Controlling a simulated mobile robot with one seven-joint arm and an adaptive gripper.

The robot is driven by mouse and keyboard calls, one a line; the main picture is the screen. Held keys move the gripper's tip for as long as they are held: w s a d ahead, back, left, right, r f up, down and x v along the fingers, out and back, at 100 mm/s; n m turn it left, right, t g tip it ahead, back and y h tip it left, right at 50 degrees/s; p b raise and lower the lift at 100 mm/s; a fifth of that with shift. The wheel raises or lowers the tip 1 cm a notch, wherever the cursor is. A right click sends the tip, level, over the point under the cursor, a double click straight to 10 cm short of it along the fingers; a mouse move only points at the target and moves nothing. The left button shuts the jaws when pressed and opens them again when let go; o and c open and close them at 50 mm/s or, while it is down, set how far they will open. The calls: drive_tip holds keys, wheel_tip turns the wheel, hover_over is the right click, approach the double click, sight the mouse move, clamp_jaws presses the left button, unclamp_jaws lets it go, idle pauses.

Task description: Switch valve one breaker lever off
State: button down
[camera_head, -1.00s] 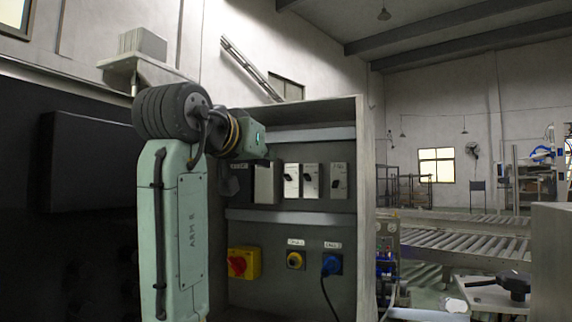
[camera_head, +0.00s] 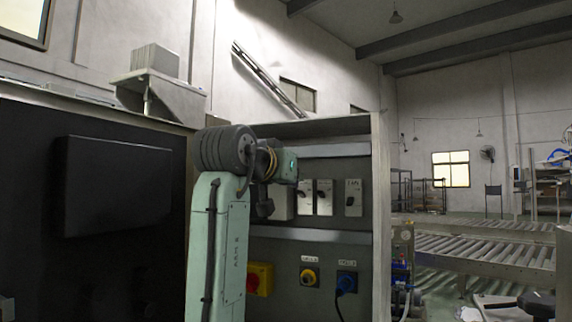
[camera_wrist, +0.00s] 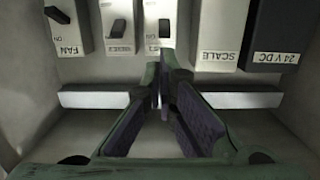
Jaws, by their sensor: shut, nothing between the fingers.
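A row of white breakers with dark levers sits in the open cabinet. The wrist view shows the FAN breaker (camera_wrist: 68,24) at left, then a second breaker (camera_wrist: 118,26) and a third breaker (camera_wrist: 158,24). The labels on those two are too small to read surely, so I cannot tell which is valve one. In the head view the pair shows as two close white units (camera_head: 315,198). My gripper (camera_wrist: 162,72) is shut and empty, its fingertips near the lower edge of the third breaker; contact is not clear. In the head view the gripper (camera_head: 264,208) is small and dark.
The SCALE unit (camera_wrist: 212,30) and the black 24 V DC unit (camera_wrist: 279,35) stand right of the fingers. The cabinet side wall (camera_head: 381,220) bounds the right.

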sight(301, 194)
drive_tip(key=shift+p+x, duration=0.35)
drive_tip(key=shift+x, duration=1.1)
drive_tip(key=shift+f+t+b, duration=0.25)
drive_tip(key=shift+t+b, duration=0.05)
drive_tip(key=shift+b, duration=0.25)
drive_tip(key=shift+s+t+b, duration=0.1)
drive_tip(key=shift+t+b, duration=0.4)
drive_tip(key=shift+s+a+f+t+h+b, duration=0.1)
drive_tip(key=shift+s+f+t+h+b, duration=0.05)
drive_tip(key=shift+t+h+b, duration=0.7)
